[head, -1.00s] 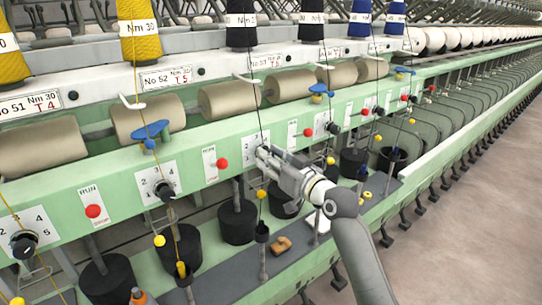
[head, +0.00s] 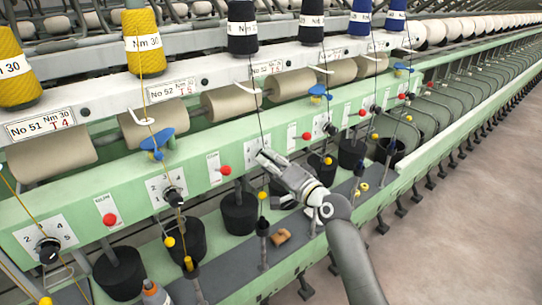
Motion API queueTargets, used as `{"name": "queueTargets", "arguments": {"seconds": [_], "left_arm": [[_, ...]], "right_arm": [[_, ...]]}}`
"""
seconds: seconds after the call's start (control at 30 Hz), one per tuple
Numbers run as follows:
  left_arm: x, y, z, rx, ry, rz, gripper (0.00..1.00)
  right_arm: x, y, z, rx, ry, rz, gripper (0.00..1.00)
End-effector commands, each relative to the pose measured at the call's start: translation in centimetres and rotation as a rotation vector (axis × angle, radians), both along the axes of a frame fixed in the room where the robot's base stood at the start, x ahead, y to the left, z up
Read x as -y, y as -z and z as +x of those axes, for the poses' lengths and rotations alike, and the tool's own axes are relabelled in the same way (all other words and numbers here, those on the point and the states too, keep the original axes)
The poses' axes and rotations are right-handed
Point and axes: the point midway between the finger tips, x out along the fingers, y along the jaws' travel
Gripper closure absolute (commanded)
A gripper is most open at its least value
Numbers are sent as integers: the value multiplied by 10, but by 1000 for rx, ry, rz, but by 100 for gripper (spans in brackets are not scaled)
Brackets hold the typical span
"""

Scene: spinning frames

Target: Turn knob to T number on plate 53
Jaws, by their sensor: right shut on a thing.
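Plate No 53 (head: 267,68) is on the white rail; its small T number is too blurred to read surely now. Below it, on the green beam, is a white dial plate (head: 253,146) whose digits are mostly covered. My right gripper (head: 263,157) is at this dial, its fingers shut on the knob, which they hide. The knob's pointer direction cannot be seen. My left gripper is not in view.
Plate No 51 (head: 40,121) with T 4, plate No 52 (head: 170,88) and their knobs (head: 48,250) (head: 173,195) are to the left. A red stop knob (head: 225,170) sits left of my gripper. Yarn threads hang in front of the beam. The floor at right is clear.

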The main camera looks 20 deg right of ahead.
Motion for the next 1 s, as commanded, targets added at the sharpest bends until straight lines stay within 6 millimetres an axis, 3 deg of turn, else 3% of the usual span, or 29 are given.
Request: {"name": "queueTargets", "arguments": {"seconds": [0.6, 1.0], "left_arm": [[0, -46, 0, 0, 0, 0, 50], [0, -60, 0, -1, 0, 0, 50]], "right_arm": [[0, -4, 0, -200, 2, 550, 96], [0, -2, 0, -305, 0, 840, 96]]}}
